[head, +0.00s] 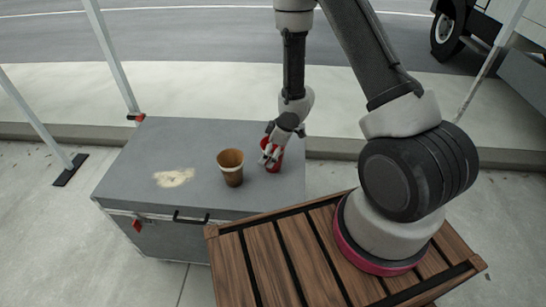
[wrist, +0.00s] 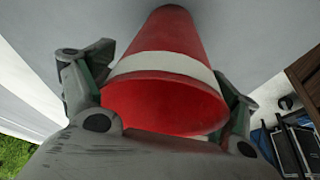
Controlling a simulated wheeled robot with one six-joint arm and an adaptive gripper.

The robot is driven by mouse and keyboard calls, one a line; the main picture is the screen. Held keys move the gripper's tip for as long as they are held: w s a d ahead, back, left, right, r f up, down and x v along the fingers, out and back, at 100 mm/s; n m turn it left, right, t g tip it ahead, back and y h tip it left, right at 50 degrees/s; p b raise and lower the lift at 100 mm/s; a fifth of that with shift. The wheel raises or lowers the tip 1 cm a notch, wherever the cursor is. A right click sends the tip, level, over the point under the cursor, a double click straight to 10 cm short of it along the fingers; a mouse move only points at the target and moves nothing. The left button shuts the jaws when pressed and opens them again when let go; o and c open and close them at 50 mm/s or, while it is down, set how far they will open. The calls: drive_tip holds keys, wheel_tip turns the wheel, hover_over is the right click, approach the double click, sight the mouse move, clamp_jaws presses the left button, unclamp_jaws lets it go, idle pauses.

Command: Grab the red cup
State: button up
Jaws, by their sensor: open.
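The red cup (wrist: 172,50) has a white band near its open rim and fills the middle of the wrist view. In the head view the red cup (head: 275,166) stands on the grey case, partly hidden behind my gripper. My gripper (head: 266,156) is open and close around the cup. In the wrist view my gripper (wrist: 165,85) has one finger on each side of the cup; I cannot tell whether they touch it.
A brown cup (head: 231,168) stands on the grey case (head: 190,138), just left of the red cup. A pale patch (head: 174,177) marks the case top further left. White poles (head: 112,55) rise behind the case, and a truck (head: 500,40) stands at the far right.

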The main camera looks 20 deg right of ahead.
drive_tip(key=c, duration=0.5)
drive_tip(key=shift+c, duration=0.2)
idle(0.3)
